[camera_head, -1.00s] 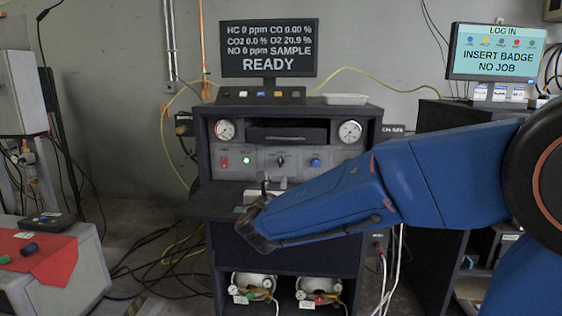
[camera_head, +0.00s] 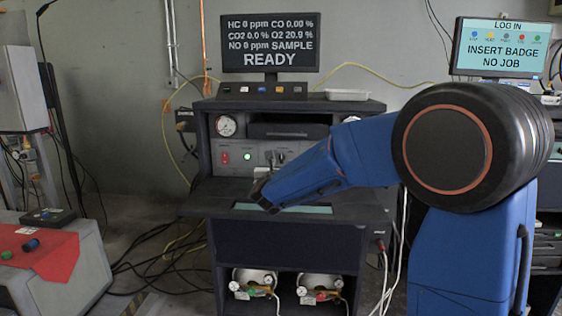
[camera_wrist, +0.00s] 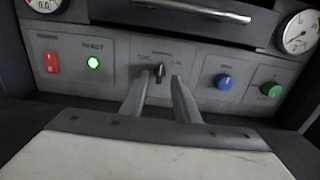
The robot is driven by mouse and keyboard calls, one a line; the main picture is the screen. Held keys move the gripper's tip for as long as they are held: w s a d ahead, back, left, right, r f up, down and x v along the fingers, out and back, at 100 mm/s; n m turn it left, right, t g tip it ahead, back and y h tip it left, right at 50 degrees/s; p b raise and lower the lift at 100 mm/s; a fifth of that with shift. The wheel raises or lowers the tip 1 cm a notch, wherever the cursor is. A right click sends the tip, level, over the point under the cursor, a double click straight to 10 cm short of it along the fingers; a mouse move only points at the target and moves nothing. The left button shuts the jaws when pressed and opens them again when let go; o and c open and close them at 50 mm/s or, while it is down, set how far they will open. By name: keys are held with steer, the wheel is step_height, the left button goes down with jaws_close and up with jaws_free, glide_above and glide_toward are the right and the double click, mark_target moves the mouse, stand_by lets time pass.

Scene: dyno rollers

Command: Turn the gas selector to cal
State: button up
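The gas selector is a small dark knob (camera_wrist: 159,71) on the grey analyzer panel (camera_wrist: 200,72). Its pointer stands close to upright; the small labels around it are too blurred to read. My gripper (camera_wrist: 160,80) is open in the wrist view, its two fingers pointing at the panel with the knob between and just beyond their tips. I see no contact. In the head view my gripper (camera_head: 270,172) is in front of the panel, and the knob (camera_head: 280,158) shows partly behind it. The monitor (camera_head: 270,42) reads SAMPLE and READY.
On the panel, a red power switch (camera_wrist: 51,62) and a lit green lamp (camera_wrist: 93,62) are left of the knob. A blue button (camera_wrist: 224,82) and a green button (camera_wrist: 271,90) are to its right. A drawer handle (camera_wrist: 195,10) and gauges are above. A shelf (camera_head: 215,200) juts out below.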

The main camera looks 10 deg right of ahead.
mark_target(283, 159)
steer(key=shift+x, duration=1.95)
jaws_close()
steer(key=shift+m, duration=0.3)
steer(key=m, duration=0.4)
steer(key=shift+d+m, duration=0.15)
steer(key=shift+m, duration=0.15)
steer(key=m, duration=0.4)
steer(key=shift+s+d+f+m, duration=0.1)
steer(key=shift+f+m, duration=0.05)
steer(key=shift+m, duration=0.15)
